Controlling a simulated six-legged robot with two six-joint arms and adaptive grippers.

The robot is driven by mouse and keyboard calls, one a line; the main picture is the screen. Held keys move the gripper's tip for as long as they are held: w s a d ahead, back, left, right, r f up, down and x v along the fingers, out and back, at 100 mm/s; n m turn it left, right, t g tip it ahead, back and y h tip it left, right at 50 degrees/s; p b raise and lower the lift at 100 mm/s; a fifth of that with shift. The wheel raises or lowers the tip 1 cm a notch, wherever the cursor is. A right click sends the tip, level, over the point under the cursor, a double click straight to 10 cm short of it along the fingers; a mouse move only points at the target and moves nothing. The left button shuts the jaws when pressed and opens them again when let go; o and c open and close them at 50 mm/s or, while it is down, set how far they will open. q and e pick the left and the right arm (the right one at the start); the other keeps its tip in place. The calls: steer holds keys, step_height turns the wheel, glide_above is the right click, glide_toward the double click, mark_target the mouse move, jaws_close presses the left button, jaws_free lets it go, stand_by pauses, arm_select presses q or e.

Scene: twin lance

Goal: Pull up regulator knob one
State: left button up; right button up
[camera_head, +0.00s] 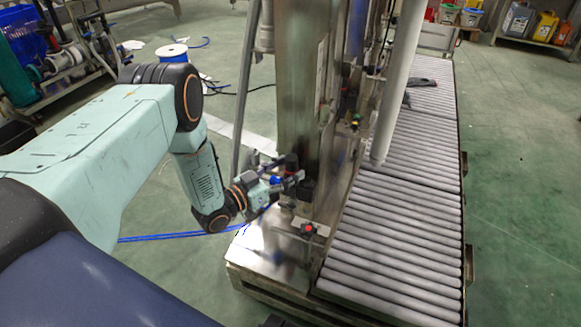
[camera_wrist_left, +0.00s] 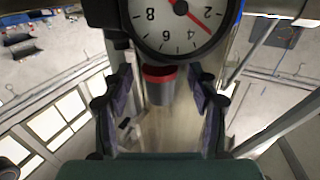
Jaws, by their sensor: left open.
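The regulator knob (camera_wrist_left: 160,90) is a dark grey cylinder with a red ring, just below a round white pressure gauge (camera_wrist_left: 172,20) in the left wrist view. My left gripper (camera_wrist_left: 160,80) is open, with one finger on each side of the knob and a visible gap on both sides. In the head view my left gripper (camera_head: 286,175) reaches the fittings on the steel column. A dark knob with a reddish band (camera_head: 291,161) shows there beside the fingers, partly hidden by them. My right gripper is not in view.
The steel column (camera_head: 299,90) stands close behind the fittings. A red button (camera_head: 309,228) sits low in front of it. A roller conveyor (camera_head: 395,240) runs along the right, with a pale vertical pole (camera_head: 398,80) above it. Blue hose lies on the open green floor.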

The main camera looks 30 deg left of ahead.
arm_select(q)
steer(key=v, duration=1)
steer(key=shift+s, duration=0.2)
steer(key=shift+f, duration=0.1)
